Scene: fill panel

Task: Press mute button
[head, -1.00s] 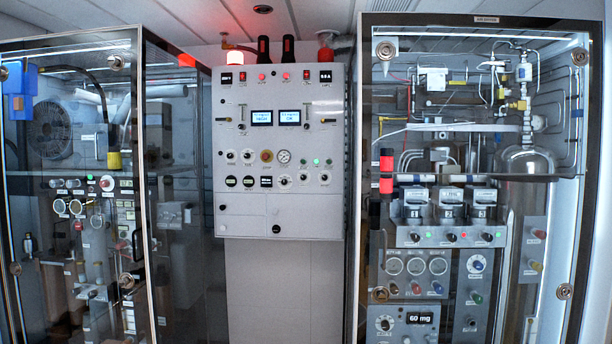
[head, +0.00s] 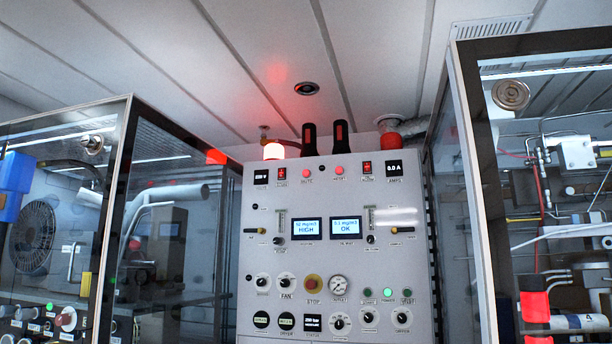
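The grey-white control panel (head: 262,212) stands in the middle of the head view. Two small round red buttons sit near its top. The left red button (head: 306,173) has a small label below that seems to read MUTE. The right red button (head: 339,171) has a label that seems to read RESET. Two displays show HIGH on the left display (head: 306,229) and OK on the right display (head: 345,228). Neither of my grippers is in view, and nothing covers the buttons.
A lit red beacon (head: 273,151) and an unlit red beacon (head: 390,141) top the panel. Glass cabinets flank the panel, the left cabinet (head: 125,170) and the right cabinet (head: 470,170). The space before the panel looks clear.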

